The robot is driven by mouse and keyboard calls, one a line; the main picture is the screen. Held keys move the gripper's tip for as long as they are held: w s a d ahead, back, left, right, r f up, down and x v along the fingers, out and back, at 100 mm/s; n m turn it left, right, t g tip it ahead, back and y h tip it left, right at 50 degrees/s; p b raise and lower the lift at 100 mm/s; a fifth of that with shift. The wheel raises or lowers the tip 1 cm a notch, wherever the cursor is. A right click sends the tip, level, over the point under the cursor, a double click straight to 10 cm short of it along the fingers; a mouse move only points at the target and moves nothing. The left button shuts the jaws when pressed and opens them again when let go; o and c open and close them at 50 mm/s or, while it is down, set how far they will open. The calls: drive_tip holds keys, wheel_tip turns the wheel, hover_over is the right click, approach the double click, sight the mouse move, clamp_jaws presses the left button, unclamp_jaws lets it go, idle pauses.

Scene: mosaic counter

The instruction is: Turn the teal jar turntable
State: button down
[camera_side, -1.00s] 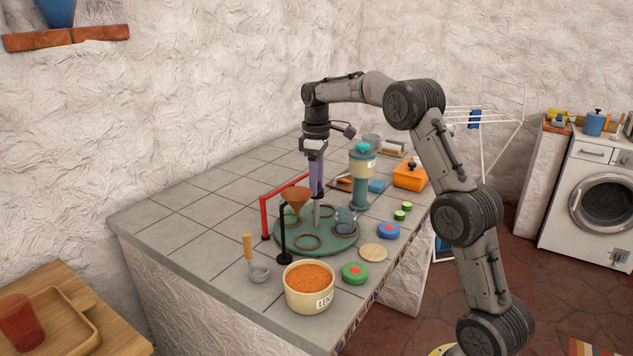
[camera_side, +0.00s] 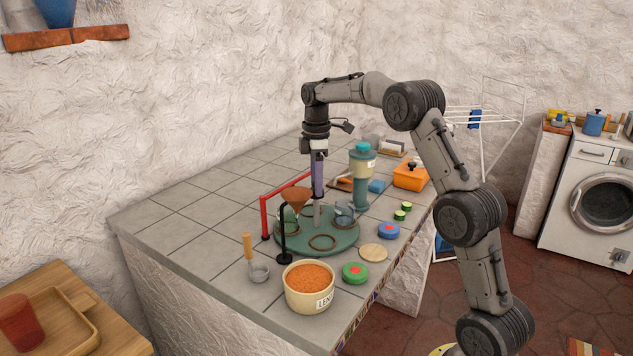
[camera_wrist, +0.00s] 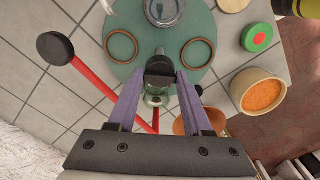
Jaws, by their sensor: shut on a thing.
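The teal jar turntable (camera_side: 345,240) sits on the tiled counter, and its disc also shows in the wrist view (camera_wrist: 160,45). Ring-shaped seats lie on it; two in the wrist view look empty. A clear glass jar (camera_side: 345,216) stands on its right side and shows at the top of the wrist view (camera_wrist: 163,10). A greenish jar (camera_wrist: 155,98) is partly hidden under my gripper. My gripper (camera_side: 318,197) points down over the turntable's middle. Its purple fingers (camera_wrist: 160,75) are shut on the dark top of the grey centre post (camera_side: 317,216).
A brown funnel (camera_side: 297,197) on a black stand and a red rail (camera_side: 264,218) stand close at the left. A lentil tub (camera_side: 309,288), a scoop (camera_side: 259,272) and a green lid (camera_side: 354,272) lie in front. A teal dispenser (camera_side: 361,185) stands behind right. The back-left counter is clear.

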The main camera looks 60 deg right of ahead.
drive_tip(key=shift+r+n, duration=0.1)
drive_tip(key=shift+n, duration=4.4)
drive_tip(key=c, duration=0.6)
unclamp_jaws()
wheel_tip(320, 180, up, 14)
